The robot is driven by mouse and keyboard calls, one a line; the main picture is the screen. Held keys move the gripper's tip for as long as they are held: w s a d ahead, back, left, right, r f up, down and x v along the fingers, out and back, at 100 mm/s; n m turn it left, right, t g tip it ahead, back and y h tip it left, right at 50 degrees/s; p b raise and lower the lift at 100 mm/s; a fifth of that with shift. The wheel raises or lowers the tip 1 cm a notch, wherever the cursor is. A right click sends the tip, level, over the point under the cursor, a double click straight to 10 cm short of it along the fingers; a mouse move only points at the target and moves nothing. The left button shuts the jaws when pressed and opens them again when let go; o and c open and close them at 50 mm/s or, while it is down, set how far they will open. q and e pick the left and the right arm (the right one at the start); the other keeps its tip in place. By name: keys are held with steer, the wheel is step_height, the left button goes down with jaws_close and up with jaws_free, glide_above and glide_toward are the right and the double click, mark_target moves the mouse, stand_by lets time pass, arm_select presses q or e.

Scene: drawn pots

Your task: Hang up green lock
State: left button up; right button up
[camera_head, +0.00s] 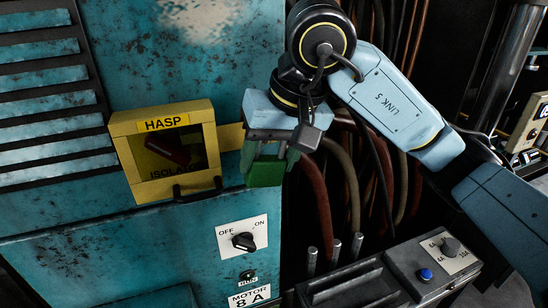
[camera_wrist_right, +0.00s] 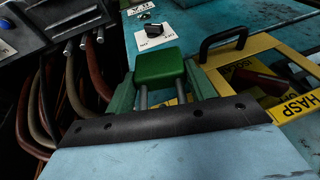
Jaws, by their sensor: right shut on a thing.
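The green lock (camera_head: 264,173) has a solid green body and a grey shackle. My right gripper (camera_head: 270,158) is shut on it and holds it in the air, just right of the yellow hasp box (camera_head: 120,128). In the right wrist view the lock body (camera_wrist_right: 158,64) sits between the green fingertips of the gripper (camera_wrist_right: 160,88), with the two shackle bars running back toward the palm. The box is labelled HASP and ISOLATOR, and a dark red part (camera_head: 168,148) shows inside its window. My left gripper is in neither view.
A black handle (camera_head: 197,190) sticks out along the lower edge of the box. An OFF/ON rotary switch (camera_head: 243,241) is on the blue cabinet (camera_head: 60,240) below. Hoses (camera_head: 345,185) hang at the right, above a grey control box (camera_head: 425,268) with a blue button.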

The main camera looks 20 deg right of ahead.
steer(key=w, duration=0.2)
steer(key=w+f, duration=0.1)
steer(key=w+f+b, duration=0.1)
steer(key=w, duration=0.1)
steer(key=shift+w+a+f, duration=0.1)
steer(key=shift+w, duration=0.2)
stand_by(0.4)
steer(key=shift+f, duration=0.1)
stand_by(0.6)
steer(key=o, duration=1.2)
steer(key=shift+o, duration=0.2)
steer(key=shift+s+f, duration=0.1)
